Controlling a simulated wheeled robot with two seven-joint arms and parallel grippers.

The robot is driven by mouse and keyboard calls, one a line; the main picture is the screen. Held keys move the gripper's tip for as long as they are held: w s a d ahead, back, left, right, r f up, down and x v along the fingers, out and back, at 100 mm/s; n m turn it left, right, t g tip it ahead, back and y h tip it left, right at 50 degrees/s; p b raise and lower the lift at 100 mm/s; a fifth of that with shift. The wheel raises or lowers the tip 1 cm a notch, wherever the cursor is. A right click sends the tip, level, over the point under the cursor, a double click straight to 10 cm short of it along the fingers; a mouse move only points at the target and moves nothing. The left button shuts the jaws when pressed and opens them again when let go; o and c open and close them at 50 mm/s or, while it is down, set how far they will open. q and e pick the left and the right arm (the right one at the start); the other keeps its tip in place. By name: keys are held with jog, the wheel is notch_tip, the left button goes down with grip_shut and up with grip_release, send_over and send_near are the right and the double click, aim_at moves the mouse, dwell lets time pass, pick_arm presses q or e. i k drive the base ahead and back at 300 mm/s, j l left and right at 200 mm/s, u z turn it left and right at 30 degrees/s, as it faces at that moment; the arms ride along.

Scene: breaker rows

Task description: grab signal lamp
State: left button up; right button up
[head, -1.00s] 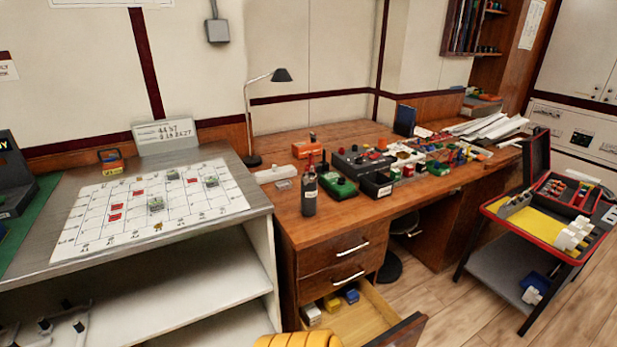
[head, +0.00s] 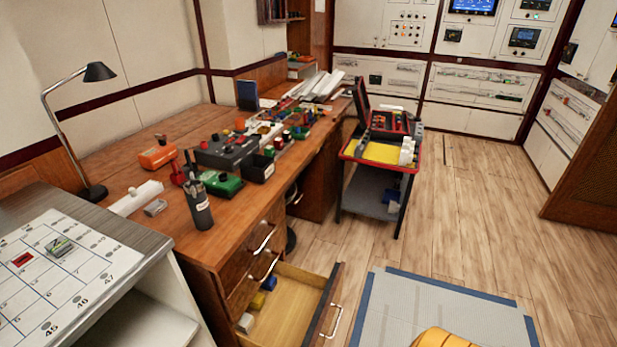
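No object is clearly recognisable as the signal lamp at this size. Small devices crowd the wooden desk (head: 135,151): an orange box (head: 158,156) with a dark knob, a dark grey control box (head: 226,150) with a red button, a green device (head: 222,184) and a black handheld radio (head: 198,204) standing upright near the front edge. A red-topped item (head: 177,172) stands beside the radio. Several small coloured blocks lie farther back, too small to tell apart. Neither of my grippers is in view.
A desk lamp (head: 99,72) stands at the back left. The desk's lower drawer (head: 293,305) is pulled open into the floor space. A cart (head: 377,185) with an open red-rimmed case stands right of the desk. Wooden floor (head: 470,210) is clear around a grey mat (head: 440,310).

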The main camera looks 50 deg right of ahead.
aim_at(199, 207)
jog(key=i+j+z, duration=0.1)
jog(key=z, duration=0.35)
jog(key=i+j+z, duration=0.15)
jog(key=z, duration=0.35)
jog(key=i+j+z, duration=0.15)
jog(key=z, duration=0.3)
jog(key=j+z, duration=0.3)
jog(key=z, duration=0.2)
